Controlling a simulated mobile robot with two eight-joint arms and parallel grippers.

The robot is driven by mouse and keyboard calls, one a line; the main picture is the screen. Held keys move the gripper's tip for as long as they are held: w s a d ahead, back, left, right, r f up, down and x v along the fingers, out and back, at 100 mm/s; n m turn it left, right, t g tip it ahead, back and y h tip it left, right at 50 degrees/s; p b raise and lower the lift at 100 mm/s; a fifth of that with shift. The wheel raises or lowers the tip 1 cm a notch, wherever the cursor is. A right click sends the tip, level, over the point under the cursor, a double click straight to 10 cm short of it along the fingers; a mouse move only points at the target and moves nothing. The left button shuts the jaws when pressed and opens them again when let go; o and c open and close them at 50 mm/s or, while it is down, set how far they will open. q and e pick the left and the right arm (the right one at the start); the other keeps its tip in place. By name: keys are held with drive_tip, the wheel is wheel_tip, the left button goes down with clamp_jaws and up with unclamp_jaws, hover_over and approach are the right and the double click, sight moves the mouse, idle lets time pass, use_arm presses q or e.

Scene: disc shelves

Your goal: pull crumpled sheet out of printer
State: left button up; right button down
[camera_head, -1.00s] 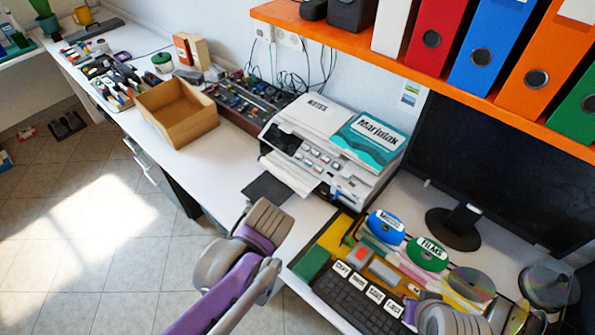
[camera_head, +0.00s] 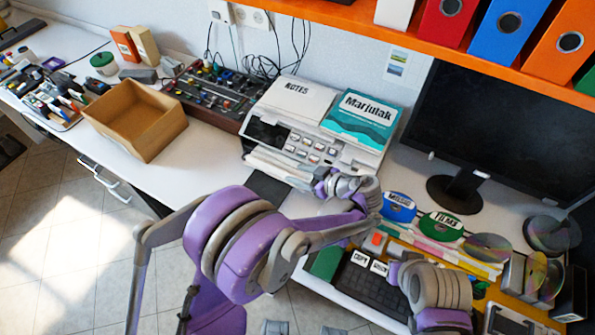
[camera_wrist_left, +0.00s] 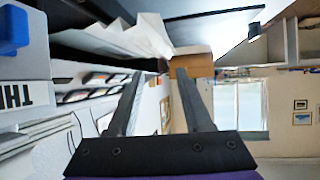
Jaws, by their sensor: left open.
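The white printer (camera_head: 325,150) stands on the desk against the wall, with its front facing left and toward me. The crumpled sheet shows in the left wrist view as a white, sharply folded shape (camera_wrist_left: 152,38) just beyond the fingertips. In the head view, white and pale grey layers at the printer's front slot are hard to tell apart. My left gripper (camera_wrist_left: 158,72) is open, its two dark fingers apart with nothing seen between them. In the head view my left wrist is close in front of the printer's lower front and covers part of it. My right gripper is not seen.
Notes and a teal Marjulak book (camera_head: 362,120) lie on the printer. An open cardboard box (camera_head: 150,140) and a mixer board (camera_head: 215,95) stand left. A keyboard (camera_head: 365,285), discs and a monitor (camera_head: 490,150) are right. An orange shelf (camera_head: 400,30) hangs above.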

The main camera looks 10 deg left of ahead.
sight(274, 167)
use_arm(q)
drive_tip(key=x, duration=1)
drive_tip(key=shift+a, duration=0.1)
clamp_jaws()
drive_tip(key=shift+s+a+r+b, duration=0.15)
drive_tip(key=shift+s+a, duration=0.3)
drive_tip(key=shift+s, duration=0.8)
drive_tip(key=shift+s+a+b, duration=0.3)
drive_tip(key=shift+s+a, duration=0.15)
drive_tip(key=shift+s, duration=0.8)
drive_tip(key=shift+s+a+r+b, duration=0.15)
drive_tip(key=shift+s+a, duration=0.3)
drive_tip(key=shift+s, duration=0.8)
drive_tip(key=shift+r, duration=0.1)
